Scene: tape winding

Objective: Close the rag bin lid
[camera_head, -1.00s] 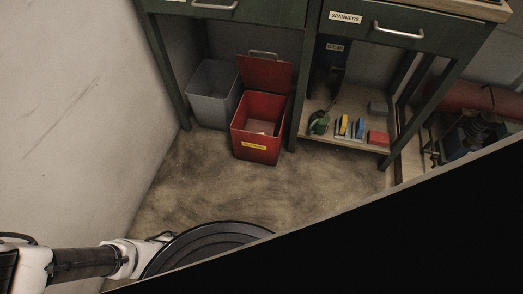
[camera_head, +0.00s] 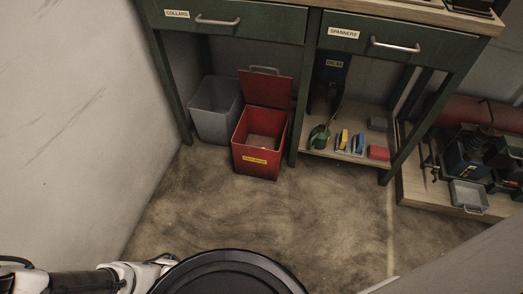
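The red rag bin (camera_head: 258,161) stands on the floor under the workbench, with a yellow label on its front. Its red lid (camera_head: 266,90) is raised and leans back, with a grey handle along its top edge. The bin's mouth is open and something pale lies inside. Part of my arm shows at the lower left, well away from the bin. My gripper is not in the picture.
A grey open bin (camera_head: 215,108) stands left of the red bin. Green bench legs (camera_head: 304,110) rise close to its right. A low shelf (camera_head: 352,151) holds a green can and coloured blocks. The floor (camera_head: 200,215) in front is clear. A wall (camera_head: 70,110) bounds the left.

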